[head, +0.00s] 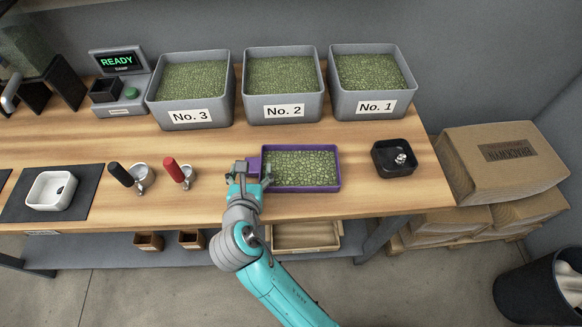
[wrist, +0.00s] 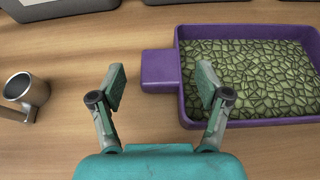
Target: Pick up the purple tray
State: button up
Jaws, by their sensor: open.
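The purple tray (head: 338,172) sits on the wooden table, filled with green beans, with a purple handle tab on its left side. In the wrist view the tray (wrist: 248,123) is at the right and its handle tab (wrist: 161,71) lies ahead of my gripper, roughly between the lines of the two fingers. My gripper (head: 252,174) is at the tray's left end in the head view.
Grey bins No. 3 (head: 190,117), No. 2 (head: 284,111) and No. 1 (head: 376,107) stand behind. A black dish (head: 394,171) is right of the tray. Red-handled (head: 173,170) and black-handled (head: 121,175) scoops lie left. Bare table lies in front of the tray.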

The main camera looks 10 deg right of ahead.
aim_at(252, 168)
jog(key=shift+x, duration=1.5)
jog(key=shift+s, duration=0.1)
jog(key=c, duration=1.4)
